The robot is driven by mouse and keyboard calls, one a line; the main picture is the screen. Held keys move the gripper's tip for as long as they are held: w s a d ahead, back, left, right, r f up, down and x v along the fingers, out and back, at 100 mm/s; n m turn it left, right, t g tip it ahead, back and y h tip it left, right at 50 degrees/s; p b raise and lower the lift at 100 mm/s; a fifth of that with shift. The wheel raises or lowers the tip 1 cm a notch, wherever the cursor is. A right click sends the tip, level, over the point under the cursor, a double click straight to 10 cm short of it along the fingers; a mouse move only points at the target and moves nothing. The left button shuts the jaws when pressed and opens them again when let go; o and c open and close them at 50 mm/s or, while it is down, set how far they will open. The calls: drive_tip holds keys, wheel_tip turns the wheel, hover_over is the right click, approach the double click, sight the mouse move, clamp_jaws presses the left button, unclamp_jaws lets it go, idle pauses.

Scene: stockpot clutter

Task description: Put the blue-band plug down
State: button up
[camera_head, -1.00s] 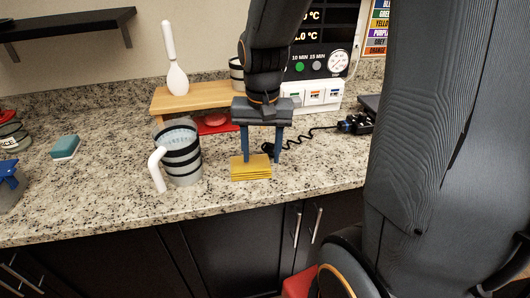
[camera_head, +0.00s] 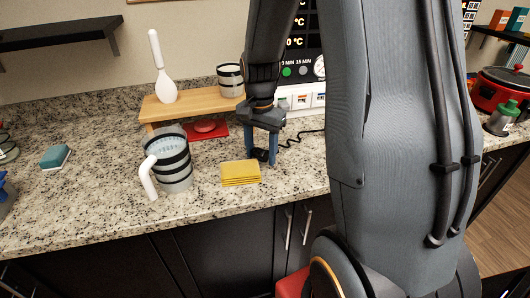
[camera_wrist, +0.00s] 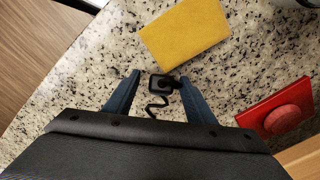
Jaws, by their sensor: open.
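A small black plug (camera_wrist: 163,83) with a coiled black cord (camera_wrist: 157,104) lies on the granite counter. In the head view the plug (camera_head: 260,154) is a dark shape between my fingers. I cannot make out a blue band on it. My gripper (camera_head: 261,163) is open, pointing down close to the counter. In the wrist view its two blue fingers (camera_wrist: 161,77) stand on either side of the plug, with gaps visible between the fingers and the plug.
Yellow sponges (camera_head: 240,173) lie just left of my gripper. A striped pitcher (camera_head: 173,160) stands further left. Behind are a red pad (camera_head: 208,131) and a wooden shelf (camera_head: 190,107) with a striped cup (camera_head: 230,80). A teal sponge (camera_head: 55,157) lies far left.

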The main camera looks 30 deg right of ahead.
drive_tip(key=shift+f, duration=0.4)
drive_tip(key=c, duration=1.2)
